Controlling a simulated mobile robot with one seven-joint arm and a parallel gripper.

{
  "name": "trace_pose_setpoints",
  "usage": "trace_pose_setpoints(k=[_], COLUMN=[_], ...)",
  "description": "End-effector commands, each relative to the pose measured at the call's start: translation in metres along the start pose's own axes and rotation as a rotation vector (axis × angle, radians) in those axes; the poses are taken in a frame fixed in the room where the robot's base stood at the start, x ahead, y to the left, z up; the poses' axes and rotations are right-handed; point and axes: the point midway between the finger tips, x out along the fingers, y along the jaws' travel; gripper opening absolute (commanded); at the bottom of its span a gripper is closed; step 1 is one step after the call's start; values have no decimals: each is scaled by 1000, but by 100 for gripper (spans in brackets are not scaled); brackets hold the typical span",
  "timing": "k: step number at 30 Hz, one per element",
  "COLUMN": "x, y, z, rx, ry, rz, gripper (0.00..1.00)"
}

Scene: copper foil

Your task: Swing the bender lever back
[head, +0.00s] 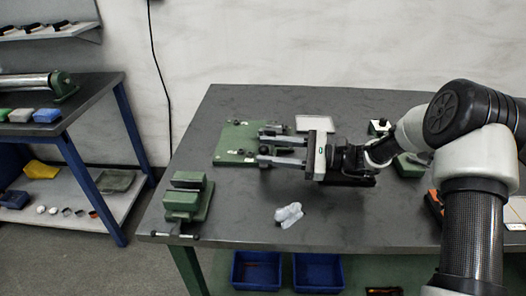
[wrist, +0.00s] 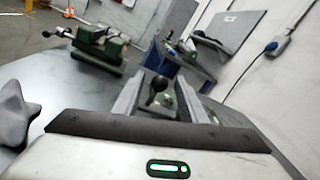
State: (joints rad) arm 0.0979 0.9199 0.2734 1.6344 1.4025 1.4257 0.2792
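A green baseplate (head: 232,150) with small dark and metal fittings, seemingly the bender, lies on the grey bench. My gripper (head: 268,145) reaches over its right part from the right, with its fingers pointing left. The fingers are open. In the wrist view, a lever with a dark ball knob (wrist: 158,86) stands in the gap between the fingertips (wrist: 160,98). I cannot tell whether either finger touches it. The lever's base and much of the bender are hidden by my gripper.
A green vise (head: 188,198) stands at the bench's front left and also shows in the wrist view (wrist: 100,42). The bench's front middle is mostly clear.

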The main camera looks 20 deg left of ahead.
Motion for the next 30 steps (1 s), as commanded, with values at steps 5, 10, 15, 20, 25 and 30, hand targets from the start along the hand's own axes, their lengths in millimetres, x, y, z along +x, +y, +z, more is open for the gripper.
trace_pose_setpoints(k=[5, 10, 15, 20, 25, 30], x=[17, 20, 20, 20, 20, 21], y=[0, 0, 0, 0, 0, 1], z=[-1, 0, 0, 0, 0, 0], rx=[0, 0, 0, 0, 0, 1], ry=[1, 1, 1, 1, 1, 3], rz=[0, 0, 0, 0, 0, -5], gripper=[39, 39, 39, 12, 0, 0])
